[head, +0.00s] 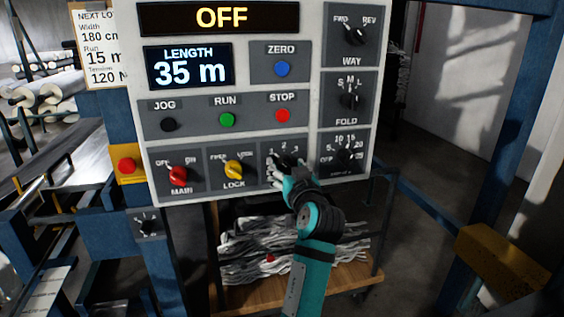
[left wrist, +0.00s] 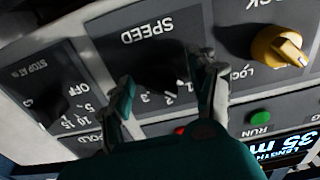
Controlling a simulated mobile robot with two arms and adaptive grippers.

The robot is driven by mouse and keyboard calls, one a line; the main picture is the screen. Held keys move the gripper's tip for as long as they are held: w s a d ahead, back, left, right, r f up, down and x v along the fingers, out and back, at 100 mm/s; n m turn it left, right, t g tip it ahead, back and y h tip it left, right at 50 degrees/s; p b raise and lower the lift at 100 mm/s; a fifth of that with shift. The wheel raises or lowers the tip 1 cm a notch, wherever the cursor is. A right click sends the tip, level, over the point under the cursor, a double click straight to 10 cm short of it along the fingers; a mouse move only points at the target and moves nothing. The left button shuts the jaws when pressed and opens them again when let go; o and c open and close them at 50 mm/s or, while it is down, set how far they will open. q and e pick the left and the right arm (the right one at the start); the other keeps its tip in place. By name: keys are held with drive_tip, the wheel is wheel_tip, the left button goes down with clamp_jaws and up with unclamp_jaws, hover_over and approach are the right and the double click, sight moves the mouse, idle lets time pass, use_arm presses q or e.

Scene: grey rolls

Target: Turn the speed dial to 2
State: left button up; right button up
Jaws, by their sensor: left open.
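The speed dial (left wrist: 168,72) is a dark knob on the grey control panel. In the left wrist view it shows upside down, below its SPEED label, with its numbers around it. In the head view the dial's numbers 1, 2 and 3 show above my left gripper (head: 279,174), which covers the label and much of the knob. My left gripper, also in the left wrist view (left wrist: 165,76), is open, with one finger on each side of the dial. I cannot tell whether the fingers touch it. My right gripper is not in view.
Close by are the yellow LOCK knob (head: 233,170), the red MAIN knob (head: 179,175) and the black STOP AT knob (head: 347,156). Above are the green RUN button (head: 227,120) and red STOP button (head: 283,115). The upper display (head: 220,17) reads OFF.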

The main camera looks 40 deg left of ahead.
use_arm(q)
drive_tip(key=shift+d+r, duration=0.1)
drive_tip(key=shift+d, duration=0.05)
drive_tip(key=shift+c, duration=0.2)
drive_tip(key=c, duration=1.1)
drive_tip(key=shift+m, duration=0.4)
drive_tip(key=m+p, duration=0.3)
drive_tip(key=m, duration=0.1)
drive_tip(key=shift+r, duration=0.15)
drive_tip(key=m+p, duration=0.2)
drive_tip(key=m, duration=0.1)
drive_tip(key=shift+m, duration=0.4)
drive_tip(key=shift+p, duration=0.35)
drive_tip(key=shift+m, duration=0.3)
